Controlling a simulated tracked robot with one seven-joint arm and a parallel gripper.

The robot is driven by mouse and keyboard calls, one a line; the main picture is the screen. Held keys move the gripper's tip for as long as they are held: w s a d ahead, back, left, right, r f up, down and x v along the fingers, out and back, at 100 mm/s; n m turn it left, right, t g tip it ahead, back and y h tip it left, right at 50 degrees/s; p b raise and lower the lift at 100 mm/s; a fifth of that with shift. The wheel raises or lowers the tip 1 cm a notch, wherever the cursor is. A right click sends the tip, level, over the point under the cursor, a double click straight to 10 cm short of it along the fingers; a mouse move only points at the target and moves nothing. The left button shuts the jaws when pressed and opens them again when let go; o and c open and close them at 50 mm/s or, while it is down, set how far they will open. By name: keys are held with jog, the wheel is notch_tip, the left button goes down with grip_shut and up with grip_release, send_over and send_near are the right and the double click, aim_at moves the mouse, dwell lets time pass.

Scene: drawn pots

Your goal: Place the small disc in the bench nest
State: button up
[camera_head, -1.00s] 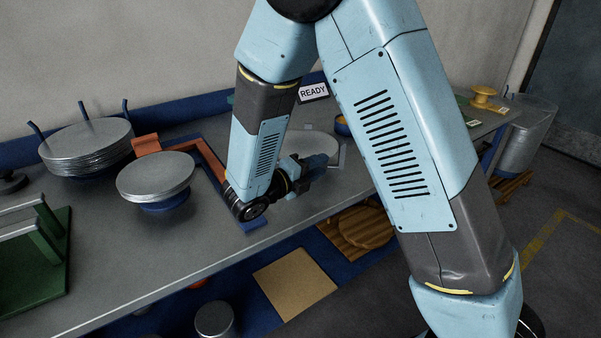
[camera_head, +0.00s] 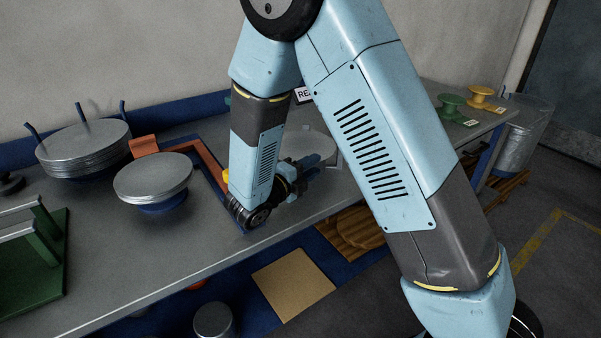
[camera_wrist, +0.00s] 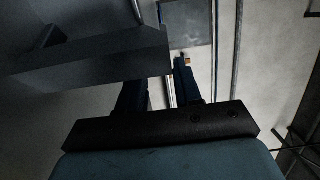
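My gripper (camera_head: 312,168) is low over the bench (camera_head: 130,250), at its front edge. It is partly hidden by my wrist. A pale grey disc (camera_head: 312,146) lies flat just behind it, partly covered by my arm. I cannot tell whether they touch. In the wrist view my two fingers (camera_wrist: 160,90) stand apart. A grey slab (camera_wrist: 90,62) covers part of the left one, and I cannot tell whether it is gripped. A stack of grey discs (camera_head: 153,175) sits on a blue base. A wider stack (camera_head: 84,145) stands behind it. I cannot make out which is the bench nest.
A green rack (camera_head: 40,250) stands at the left. An orange and blue frame (camera_head: 208,160) lies left of my forearm. The front middle of the bench is clear.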

jog(key=shift+x, duration=2.1)
jog(key=shift+c, duration=0.3)
grip_shut()
jog(key=shift+o, duration=0.7)
grip_release()
